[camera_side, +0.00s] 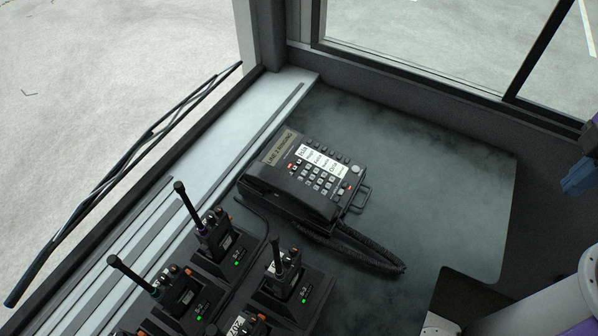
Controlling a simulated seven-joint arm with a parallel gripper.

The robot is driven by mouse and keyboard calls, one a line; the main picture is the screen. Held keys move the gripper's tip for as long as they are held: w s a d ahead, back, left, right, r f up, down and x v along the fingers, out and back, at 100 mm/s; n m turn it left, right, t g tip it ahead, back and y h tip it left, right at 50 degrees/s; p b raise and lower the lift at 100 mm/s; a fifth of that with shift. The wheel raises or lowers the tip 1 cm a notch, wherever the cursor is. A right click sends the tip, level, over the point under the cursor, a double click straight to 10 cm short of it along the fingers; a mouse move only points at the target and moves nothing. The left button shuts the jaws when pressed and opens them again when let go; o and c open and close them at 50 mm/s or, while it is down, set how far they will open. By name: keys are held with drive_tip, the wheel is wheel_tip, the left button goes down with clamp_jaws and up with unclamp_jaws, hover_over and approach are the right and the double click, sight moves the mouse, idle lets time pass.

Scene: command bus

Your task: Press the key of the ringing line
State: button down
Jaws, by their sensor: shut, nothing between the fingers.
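A black desk phone (318,190) lies on the dark desk, turned at an angle, with its handset (290,199) in place along the near left side. Its small display (281,147) carries text that seems to read "LINE 2 RINGING". A white label strip (320,160) with names runs beside a row of small keys. A red light (290,166) shows at the keypad's left end, and another red spot at its lower right. My gripper (576,184) is at the right edge, partly cut off, shut and empty, well apart from the phone.
Several handheld radios with upright antennas, such as one radio (218,237), stand in chargers at the lower left and lower middle. A coiled cord (365,250) lies in front of the phone. The desk (440,190) right of the phone is clear. Window frames border the back.

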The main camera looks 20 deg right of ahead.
idle(0.9)
drive_tip(key=m+t, duration=0.1)
drive_tip(key=m, duration=0.3)
hover_over(290, 167)
drive_tip(key=s+d, duration=0.1)
wheel_tip(290, 167, down, 11)
drive_tip(key=shift+y, duration=0.4)
drive_tip(key=shift+w+a+f, duration=0.15)
drive_tip(key=shift+f, duration=1.75)
drive_tip(key=shift+w+a+f, duration=0.1)
drive_tip(key=shift+w+f, duration=0.05)
drive_tip(key=shift+f, duration=1.7)
drive_tip(key=shift+f, duration=0.35)
drive_tip(key=shift+s+d+r, duration=0.15)
drive_tip(key=shift+r, duration=1.35)
drive_tip(key=shift+s+d+r, duration=0.1)
drive_tip(key=shift+d+r, duration=0.05)
drive_tip(key=shift+r, duration=1.3)
